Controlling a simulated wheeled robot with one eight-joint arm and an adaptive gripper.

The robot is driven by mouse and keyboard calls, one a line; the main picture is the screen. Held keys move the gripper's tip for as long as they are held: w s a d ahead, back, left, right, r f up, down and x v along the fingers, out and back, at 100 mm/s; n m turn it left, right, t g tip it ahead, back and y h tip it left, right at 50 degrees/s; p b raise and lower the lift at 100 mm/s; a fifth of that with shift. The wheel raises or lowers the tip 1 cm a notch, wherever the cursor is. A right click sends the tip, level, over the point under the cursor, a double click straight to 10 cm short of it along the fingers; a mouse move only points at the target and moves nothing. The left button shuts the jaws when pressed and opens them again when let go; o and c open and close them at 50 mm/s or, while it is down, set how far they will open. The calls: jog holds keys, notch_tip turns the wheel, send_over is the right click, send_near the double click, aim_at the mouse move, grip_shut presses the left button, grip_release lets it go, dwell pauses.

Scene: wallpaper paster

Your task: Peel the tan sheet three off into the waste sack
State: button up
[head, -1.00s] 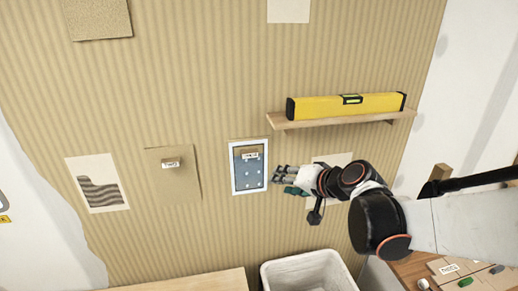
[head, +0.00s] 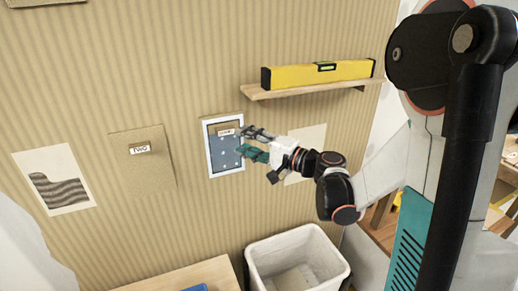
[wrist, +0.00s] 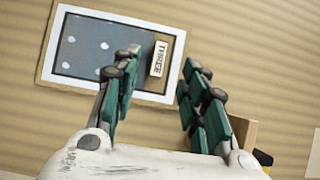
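The item labelled THREE is a blue-grey panel (head: 224,158) with white dots and a white border, on the ribbed wall. A small tan block with the THREE tag (head: 228,131) is at its top; the tag reads clearly in the wrist view (wrist: 158,58). I see no full tan sheet over this panel. My gripper (head: 247,142) is at the panel's right edge. In the wrist view my gripper (wrist: 160,62) is open and empty, with the tag between and beyond its fingertips; no contact shows. A pale open bin (head: 278,241), apparently the waste sack, stands below right.
A tan sheet with a TWO tag (head: 140,150) and a pale sheet with dark waves (head: 57,182) hang left. A shelf (head: 300,88) with a yellow level (head: 318,73) juts out above my gripper. A pale sheet (head: 309,140) hangs behind my arm. A wooden surface (head: 200,277) is below.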

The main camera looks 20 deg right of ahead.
aim_at(224, 133)
jog(key=b+x, duration=0.1)
jog(key=x, duration=0.6)
jog(key=shift+w+a, duration=0.2)
jog(key=shift+w, duration=0.1)
grip_shut()
